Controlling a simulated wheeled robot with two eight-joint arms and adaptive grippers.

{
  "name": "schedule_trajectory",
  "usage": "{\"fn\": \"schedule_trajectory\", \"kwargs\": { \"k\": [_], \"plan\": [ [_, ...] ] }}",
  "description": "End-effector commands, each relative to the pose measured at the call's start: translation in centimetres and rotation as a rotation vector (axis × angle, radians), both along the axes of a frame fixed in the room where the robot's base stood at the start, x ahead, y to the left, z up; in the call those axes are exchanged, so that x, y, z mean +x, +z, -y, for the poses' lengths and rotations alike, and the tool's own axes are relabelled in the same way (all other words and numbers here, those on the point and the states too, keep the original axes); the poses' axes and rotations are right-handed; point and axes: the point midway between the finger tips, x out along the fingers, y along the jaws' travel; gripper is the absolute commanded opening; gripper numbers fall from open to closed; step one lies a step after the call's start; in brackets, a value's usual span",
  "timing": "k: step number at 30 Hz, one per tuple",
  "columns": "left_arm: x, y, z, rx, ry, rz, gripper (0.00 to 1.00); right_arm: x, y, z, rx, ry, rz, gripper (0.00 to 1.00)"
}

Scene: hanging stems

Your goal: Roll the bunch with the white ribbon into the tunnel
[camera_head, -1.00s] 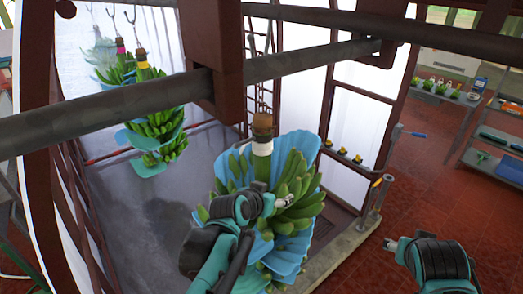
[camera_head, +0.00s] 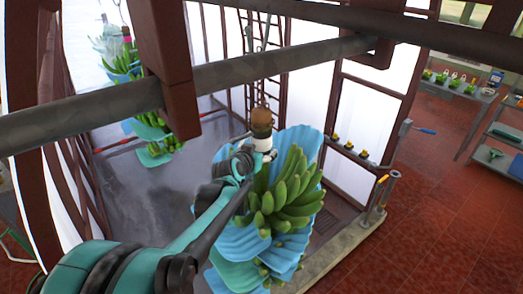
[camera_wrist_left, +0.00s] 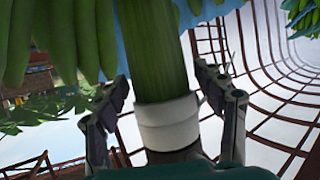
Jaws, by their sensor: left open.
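The bunch with the white ribbon (camera_head: 290,195) hangs from the overhead rail, with green bananas and blue sheets around it. Its white ribbon (camera_head: 263,144) wraps the stem near the top and also shows in the left wrist view (camera_wrist_left: 167,122). My left gripper (camera_head: 266,155) is open at the stem, just by the ribbon, partly hidden by its own wrist. In the left wrist view its fingers (camera_wrist_left: 163,88) stand on either side of the stem. The tunnel's frame and pale walls (camera_head: 300,85) stand behind the bunch. My right gripper is out of view.
The rail (camera_head: 240,76) crosses above the bunch, with red-brown posts (camera_head: 165,65) near it. Other bunches (camera_head: 150,125) hang at the left. A low kerb (camera_head: 345,238) and a short post (camera_head: 381,195) stand to the right. Shelves (camera_head: 500,150) are at the far right.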

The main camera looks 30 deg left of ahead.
Motion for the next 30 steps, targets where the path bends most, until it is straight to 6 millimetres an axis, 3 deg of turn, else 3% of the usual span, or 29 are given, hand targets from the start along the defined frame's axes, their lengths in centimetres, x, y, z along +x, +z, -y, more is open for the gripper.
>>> {"fn": "schedule_trajectory", "kwargs": {
  "k": [4,13,14,21,26,30],
  "plan": [
    [1.0,-0.4,-0.2,0.0,0.0,0.0,0.7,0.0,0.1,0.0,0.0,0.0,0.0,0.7],
    [1.2,-0.6,-0.2,0.0,0.0,0.0,0.7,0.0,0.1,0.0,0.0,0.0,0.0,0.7],
    [1.2,-0.6,-0.2,0.0,0.0,0.0,0.64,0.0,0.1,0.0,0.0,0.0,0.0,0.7],
    [1.2,-0.5,-0.2,0.0,0.0,0.0,0.01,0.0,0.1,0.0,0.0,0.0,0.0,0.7],
    [1.6,-0.7,-1.1,0.0,0.002,0.0,0.0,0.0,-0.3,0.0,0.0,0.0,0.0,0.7],
    [2.7,-0.7,-4.0,0.001,0.007,0.002,0.0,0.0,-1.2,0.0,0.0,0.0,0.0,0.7]
  ]
}}
